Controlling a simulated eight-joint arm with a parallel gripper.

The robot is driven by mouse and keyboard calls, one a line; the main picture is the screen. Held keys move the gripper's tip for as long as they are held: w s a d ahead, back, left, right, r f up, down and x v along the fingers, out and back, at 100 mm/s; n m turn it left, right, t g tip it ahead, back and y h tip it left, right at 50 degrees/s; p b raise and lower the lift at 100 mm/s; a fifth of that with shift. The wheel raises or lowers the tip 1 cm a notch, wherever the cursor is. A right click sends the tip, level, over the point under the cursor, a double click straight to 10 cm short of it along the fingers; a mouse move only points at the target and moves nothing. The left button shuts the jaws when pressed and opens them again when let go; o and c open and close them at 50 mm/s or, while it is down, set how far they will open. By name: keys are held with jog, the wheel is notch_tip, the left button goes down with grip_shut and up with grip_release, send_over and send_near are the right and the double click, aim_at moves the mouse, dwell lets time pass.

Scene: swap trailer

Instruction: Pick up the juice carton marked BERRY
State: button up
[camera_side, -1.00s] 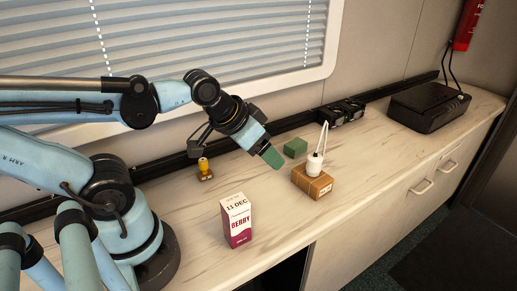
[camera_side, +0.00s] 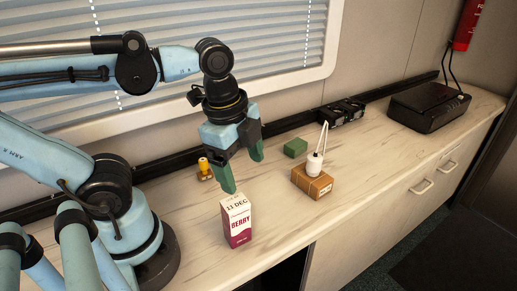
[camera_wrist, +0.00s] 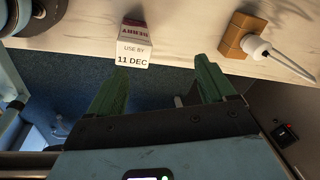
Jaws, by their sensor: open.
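The BERRY juice carton (camera_side: 237,224) stands upright near the front edge of the counter, white on top with a berry-red lower part and "11 DEC" on its upper face. In the wrist view the carton (camera_wrist: 135,48) shows its "USE BY 11 DEC" face, ahead of the fingers and left of the middle between them. My gripper (camera_side: 243,172) points down with its green fingers apart and empty, above and behind the carton in the side view. One fingertip appears close to the carton's top; I cannot tell whether they touch. The fingers also show in the wrist view (camera_wrist: 158,75).
A brown box (camera_side: 312,183) with a white corded object (camera_side: 314,164) on it stands right of the carton. A green block (camera_side: 296,147) and a small yellow-topped item (camera_side: 204,168) lie behind. A black case (camera_side: 428,106) is far right. The counter around the carton is clear.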

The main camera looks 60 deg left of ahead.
aim_at(235, 202)
jog(key=s+m, duration=0.1)
jog(key=s+r+m+g, duration=0.1)
jog(key=m, duration=0.1)
jog(key=s+m+g, duration=0.1)
jog(key=m, duration=0.1)
jog(key=shift+s+d+r, duration=0.1)
jog(key=shift+d+r, duration=0.15)
jog(key=shift+d, duration=0.1)
notch_tip(235, 202, down, 7)
jog(key=shift+r, duration=0.2)
jog(key=shift+w+d+f, duration=0.15)
jog(key=shift+w+f, duration=0.05)
jog(key=shift+f, duration=0.6)
jog(key=shift+w+d+f, duration=0.15)
jog(key=shift+w+f, duration=0.05)
jog(key=shift+f, duration=1.65)
jog(key=shift+c, duration=0.5)
jog(key=c, duration=1.1)
jog(key=shift+r, duration=0.1)
